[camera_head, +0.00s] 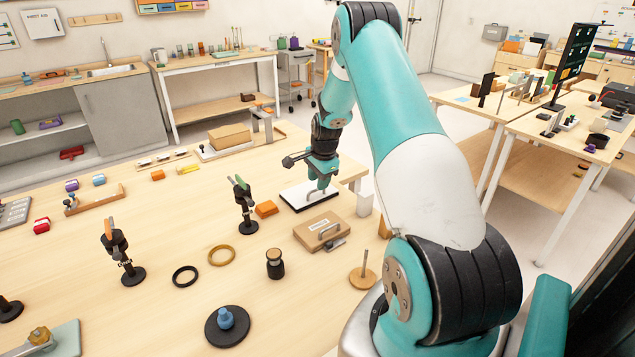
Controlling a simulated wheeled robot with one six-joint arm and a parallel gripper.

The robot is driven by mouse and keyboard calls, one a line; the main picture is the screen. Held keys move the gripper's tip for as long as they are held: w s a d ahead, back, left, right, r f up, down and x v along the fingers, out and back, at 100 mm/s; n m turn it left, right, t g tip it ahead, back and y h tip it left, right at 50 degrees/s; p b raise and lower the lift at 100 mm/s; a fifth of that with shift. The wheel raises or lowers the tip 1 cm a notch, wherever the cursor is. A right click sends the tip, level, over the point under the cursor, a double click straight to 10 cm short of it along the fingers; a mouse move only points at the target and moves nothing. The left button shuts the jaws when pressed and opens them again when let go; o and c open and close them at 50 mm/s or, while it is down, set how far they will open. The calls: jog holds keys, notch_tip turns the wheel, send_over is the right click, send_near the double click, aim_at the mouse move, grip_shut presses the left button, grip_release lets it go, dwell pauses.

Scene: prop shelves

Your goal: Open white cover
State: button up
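The white cover (296,199) is a flat white panel with a dark lower edge, near the right end of the wooden table. It lies flat and looks closed, with a pale upright handle (310,195) on it. My gripper (318,188) is directly above the cover, pointing down, with its fingertips at or very close to the handle. The fingers are small here and overlap the handle, so I cannot tell whether they touch or grip it.
A wooden box with a metal handle (308,231) stands just in front of the cover. An orange block (266,209) and a black stand with a green clip (246,213) are to the left. A pale block (365,203) stands to the right.

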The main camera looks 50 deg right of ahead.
aim_at(309, 188)
jog(key=shift+w+f, duration=0.25)
jog(key=shift+f, duration=1)
grip_shut()
